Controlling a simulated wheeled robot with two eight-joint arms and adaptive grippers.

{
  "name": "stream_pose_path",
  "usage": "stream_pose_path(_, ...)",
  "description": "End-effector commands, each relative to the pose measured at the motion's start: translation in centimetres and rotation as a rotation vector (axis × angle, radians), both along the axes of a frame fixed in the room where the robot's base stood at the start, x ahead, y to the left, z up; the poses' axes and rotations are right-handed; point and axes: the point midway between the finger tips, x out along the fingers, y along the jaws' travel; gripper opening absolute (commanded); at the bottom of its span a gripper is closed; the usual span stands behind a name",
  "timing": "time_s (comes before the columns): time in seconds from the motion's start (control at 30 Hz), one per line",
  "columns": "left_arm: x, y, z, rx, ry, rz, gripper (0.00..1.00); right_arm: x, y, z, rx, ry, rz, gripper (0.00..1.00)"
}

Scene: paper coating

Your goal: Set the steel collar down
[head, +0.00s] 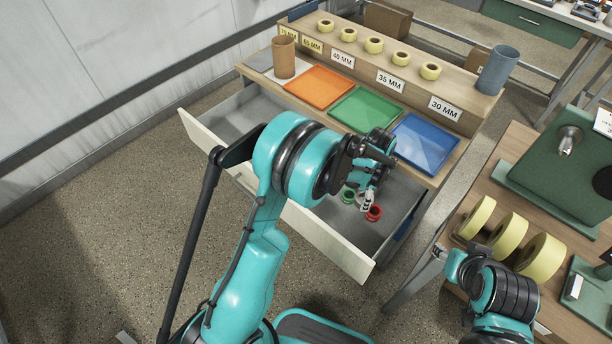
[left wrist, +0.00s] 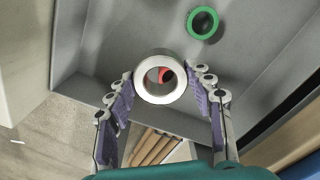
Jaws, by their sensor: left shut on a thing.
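The steel collar (left wrist: 160,56), a pale grey ring, is between the two fingertips of my left gripper (left wrist: 164,80) in the left wrist view. The gripper is shut on it, over the open drawer (left wrist: 115,30). Through the collar's hole I see part of something red. In the head view my left gripper (head: 367,199) is down inside the drawer (head: 318,235), and I cannot make out the collar clearly. A green ring (head: 347,197) and a red ring (head: 374,214) lie in the drawer beside it. The green ring also shows in the left wrist view (left wrist: 203,23). My right gripper (head: 472,258) is by the yellow rolls; its fingers are unclear.
Orange (head: 313,88), green (head: 366,110) and blue (head: 425,143) trays lie on the bench above the drawer. Several tape rolls stand on the labelled shelf (head: 350,62) behind. Larger yellow rolls (head: 509,236) stand on the right bench. The drawer's left part is clear.

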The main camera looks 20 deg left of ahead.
Motion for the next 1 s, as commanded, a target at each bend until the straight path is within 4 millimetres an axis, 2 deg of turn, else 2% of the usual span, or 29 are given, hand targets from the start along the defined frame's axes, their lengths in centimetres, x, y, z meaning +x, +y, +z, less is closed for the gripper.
stream_pose_path(0.13,-0.9,2.1,-1.9,0.000,0.000,-0.020,0.20,0.0,0.0,-1.2,0.000,0.000,0.000,0.40)
stream_pose_path(0.3,-2.4,6.0,-4.5,0.000,0.000,-0.016,0.20,0.0,0.0,-2.9,0.000,0.000,0.000,0.40)
stream_pose_path(0.5,-3.8,9.4,-6.6,0.000,0.000,-0.017,0.20,0.0,0.0,-4.3,0.000,0.000,0.000,0.40)
stream_pose_path(0.73,-4.3,10.4,-7.6,0.000,0.000,-0.020,0.20,0.0,0.0,-4.8,0.000,0.000,0.000,0.40)
stream_pose_path(0.9,-4.2,10.3,-10.3,0.000,0.000,-0.019,0.20,0.0,0.0,-6.4,0.000,0.000,0.000,0.40)
stream_pose_path(1.0,-4.2,10.3,-11.1,0.000,0.000,-0.019,0.20,0.0,0.0,-6.8,0.000,0.000,0.000,0.40)
